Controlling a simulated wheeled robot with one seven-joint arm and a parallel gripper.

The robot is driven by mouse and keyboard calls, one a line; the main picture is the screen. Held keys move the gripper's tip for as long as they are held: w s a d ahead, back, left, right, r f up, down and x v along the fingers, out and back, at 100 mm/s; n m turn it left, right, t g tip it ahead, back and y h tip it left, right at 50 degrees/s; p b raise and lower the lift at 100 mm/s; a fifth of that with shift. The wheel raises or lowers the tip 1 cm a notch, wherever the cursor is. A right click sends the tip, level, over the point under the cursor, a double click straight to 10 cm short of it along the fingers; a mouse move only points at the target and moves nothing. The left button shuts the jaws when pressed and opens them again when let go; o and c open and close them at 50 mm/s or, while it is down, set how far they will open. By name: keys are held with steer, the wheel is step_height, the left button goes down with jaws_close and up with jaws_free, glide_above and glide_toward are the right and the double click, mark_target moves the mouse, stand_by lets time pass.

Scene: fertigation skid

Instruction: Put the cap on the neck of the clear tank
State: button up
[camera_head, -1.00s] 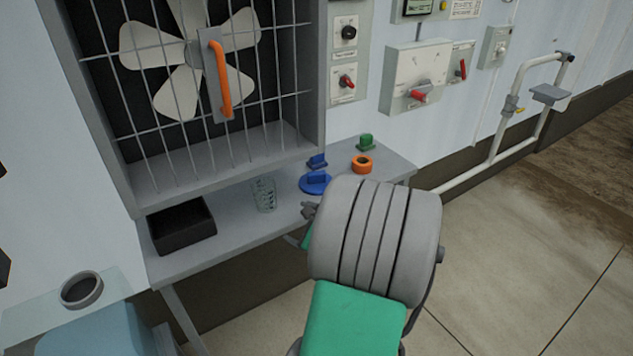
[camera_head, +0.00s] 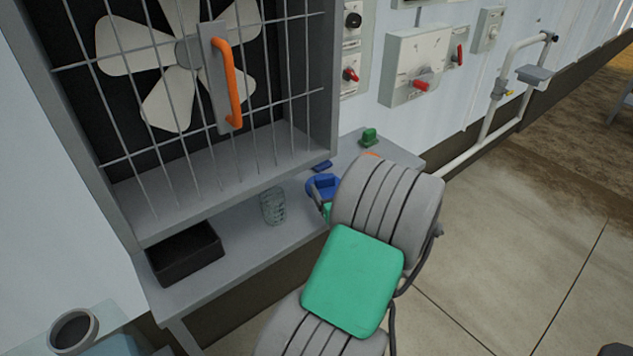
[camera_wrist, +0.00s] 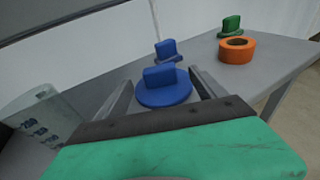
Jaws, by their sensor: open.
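A large blue cap (camera_head: 323,185), a round disc with a raised grip bar, lies on the grey shelf. It also shows in the wrist view (camera_wrist: 165,94). My gripper (camera_wrist: 161,80) is open, with one finger on each side of the large blue cap's bar. I cannot tell whether they touch it. The clear tank (camera_head: 110,322) is at the lower left in the head view, partly cut off. Its round grey neck (camera_head: 73,331) is open at the top. A smaller blue cap (camera_wrist: 168,50) sits behind the large one.
The grey shelf (camera_head: 235,240) also holds a black bin (camera_head: 185,254), a clear beaker (camera_head: 273,207), a green cap (camera_head: 369,137) and an orange ring (camera_wrist: 237,50). A fan cage with an orange handle (camera_head: 228,85) overhangs the shelf's left part.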

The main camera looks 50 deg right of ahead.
mark_target(326, 179)
steer(key=x, duration=0.6)
steer(key=shift+w, duration=0.1)
steer(key=shift+c, duration=0.4)
steer(key=shift+r, duration=0.1)
steer(key=c, duration=1.6)
